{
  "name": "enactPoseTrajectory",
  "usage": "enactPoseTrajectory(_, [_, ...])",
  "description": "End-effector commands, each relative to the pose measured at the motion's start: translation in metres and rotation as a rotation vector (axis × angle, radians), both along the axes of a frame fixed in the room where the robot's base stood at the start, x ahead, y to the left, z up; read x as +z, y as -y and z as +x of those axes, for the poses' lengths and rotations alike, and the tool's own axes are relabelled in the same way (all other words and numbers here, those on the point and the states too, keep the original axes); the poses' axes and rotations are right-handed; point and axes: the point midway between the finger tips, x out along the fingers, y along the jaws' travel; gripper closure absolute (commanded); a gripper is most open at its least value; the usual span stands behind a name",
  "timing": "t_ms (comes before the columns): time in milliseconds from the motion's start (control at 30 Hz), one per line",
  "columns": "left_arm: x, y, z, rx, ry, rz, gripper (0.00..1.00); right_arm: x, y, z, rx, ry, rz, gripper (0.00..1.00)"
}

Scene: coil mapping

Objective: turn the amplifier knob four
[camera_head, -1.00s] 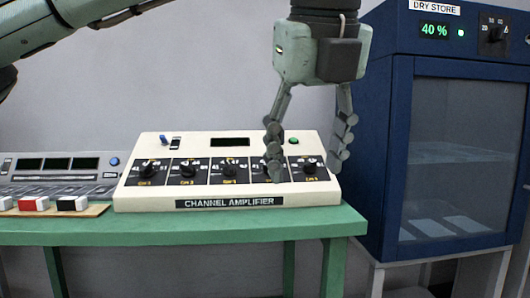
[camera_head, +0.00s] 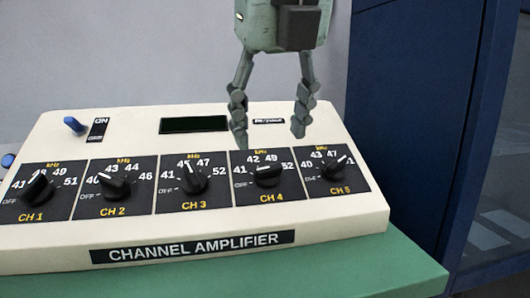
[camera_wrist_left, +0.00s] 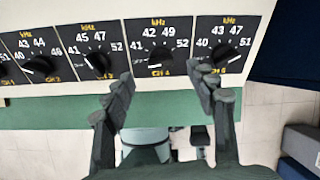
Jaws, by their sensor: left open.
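The cream channel amplifier (camera_head: 345,218) carries a row of black knobs on its sloping front. The CH 4 knob (camera_head: 268,173) is second from the right, and it also shows in the left wrist view (camera_wrist_left: 158,58). Its exact pointer setting is hard to read. My left gripper (camera_head: 270,136) is open and empty, fingers pointing down. In the head view its fingertips appear just above the CH 4 panel. In the left wrist view the gripper (camera_wrist_left: 164,82) has its fingertips to either side of the CH 4 knob, apart from it. My right gripper is not in view.
The CH 3 knob (camera_head: 193,178) and CH 5 knob (camera_head: 334,168) flank CH 4 closely. A blue toggle (camera_head: 74,124) and a dark display (camera_head: 194,124) sit further back. The amplifier stands on a green table (camera_head: 405,262). A dark blue cabinet (camera_head: 405,120) stands at the right.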

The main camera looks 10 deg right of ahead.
Motion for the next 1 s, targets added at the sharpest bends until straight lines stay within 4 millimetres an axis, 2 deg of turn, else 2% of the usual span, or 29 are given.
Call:
enactPoseTrajectory(100, [-0.020, 0.000, 0.008, 0.001, -0.003, 0.001, 0.43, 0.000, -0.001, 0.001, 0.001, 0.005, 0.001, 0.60])
enactPoseTrajectory(300, [-0.045, 0.001, 0.019, 0.000, -0.002, 0.001, 0.43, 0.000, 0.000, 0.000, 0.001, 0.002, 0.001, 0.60])
enactPoseTrajectory(467, [-0.054, 0.001, 0.023, 0.000, -0.001, 0.000, 0.43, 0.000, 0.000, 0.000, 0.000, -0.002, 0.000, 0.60])
enactPoseTrajectory(700, [-0.054, 0.001, 0.023, 0.000, 0.000, 0.000, 0.43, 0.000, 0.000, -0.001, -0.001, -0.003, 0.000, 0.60])
enactPoseTrajectory(1000, [-0.054, 0.001, 0.023, 0.000, 0.000, 0.000, 0.79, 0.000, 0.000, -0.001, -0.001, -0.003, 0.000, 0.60])
